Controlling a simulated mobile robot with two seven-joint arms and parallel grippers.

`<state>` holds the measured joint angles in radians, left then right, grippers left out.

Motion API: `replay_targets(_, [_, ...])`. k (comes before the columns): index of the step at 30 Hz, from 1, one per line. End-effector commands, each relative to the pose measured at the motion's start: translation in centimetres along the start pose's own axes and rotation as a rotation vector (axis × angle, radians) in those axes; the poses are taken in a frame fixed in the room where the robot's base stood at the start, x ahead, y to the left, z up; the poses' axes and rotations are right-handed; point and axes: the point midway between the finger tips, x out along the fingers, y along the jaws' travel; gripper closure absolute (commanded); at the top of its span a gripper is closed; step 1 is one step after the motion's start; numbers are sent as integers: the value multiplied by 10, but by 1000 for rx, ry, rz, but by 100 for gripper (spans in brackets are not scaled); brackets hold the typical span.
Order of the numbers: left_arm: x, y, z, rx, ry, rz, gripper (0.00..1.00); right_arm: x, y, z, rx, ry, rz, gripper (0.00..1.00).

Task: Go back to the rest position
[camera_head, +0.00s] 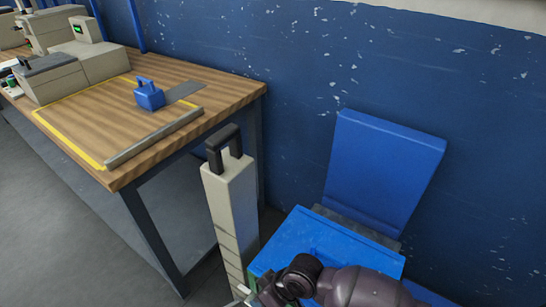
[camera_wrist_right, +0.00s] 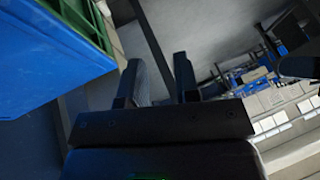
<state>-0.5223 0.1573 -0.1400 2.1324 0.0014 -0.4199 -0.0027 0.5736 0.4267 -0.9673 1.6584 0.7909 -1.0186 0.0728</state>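My right gripper (camera_wrist_right: 160,72) shows in the right wrist view. Its two dark fingers stand apart with nothing between them. In the head view a dark grey arm (camera_head: 360,287), which looks like my right one, reaches in at the bottom, in front of a blue bin with a raised lid (camera_head: 385,165). My left arm and gripper are not in view.
A wooden table (camera_head: 190,78) at the left holds a blue block with a handle (camera_head: 149,97) and beige machine boxes (camera_head: 75,60). A beige post with a dark handle (camera_head: 232,200) stands between table and bin. A blue-and-green container (camera_wrist_right: 45,50) is close beside the right gripper.

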Motion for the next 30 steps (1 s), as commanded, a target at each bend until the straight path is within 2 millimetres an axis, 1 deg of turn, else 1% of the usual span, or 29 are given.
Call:
replay_targets(1, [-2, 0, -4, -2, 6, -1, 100, -4, -7, 0, 27, 53, 1, 70])
replay_targets(5, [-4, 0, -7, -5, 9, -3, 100, -13, -11, 2, 88, 183, 30, 70])
replay_targets(8, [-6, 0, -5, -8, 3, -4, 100, -23, -10, 7, 139, 274, 67, 70])
replay_targets(11, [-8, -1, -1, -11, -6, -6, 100, -36, -5, 17, 194, 357, 119, 70])
replay_targets(14, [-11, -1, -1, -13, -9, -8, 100, -51, 3, 32, 249, 432, 184, 70])
replay_targets(17, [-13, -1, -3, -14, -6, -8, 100, -67, 12, 52, 302, 494, 262, 70])
replay_targets(20, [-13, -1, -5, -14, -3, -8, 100, -86, 22, 77, 351, 542, 352, 70])
replay_targets(23, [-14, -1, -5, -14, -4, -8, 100, -106, 30, 107, 395, 577, 452, 70])
replay_targets(26, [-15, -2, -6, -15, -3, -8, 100, -129, 37, 142, 431, 595, 560, 70])
replay_targets(27, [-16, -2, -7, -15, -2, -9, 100, -138, 38, 157, 444, 598, 605, 70])
replay_targets(30, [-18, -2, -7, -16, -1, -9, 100, -161, 40, 193, 465, 594, 710, 70])
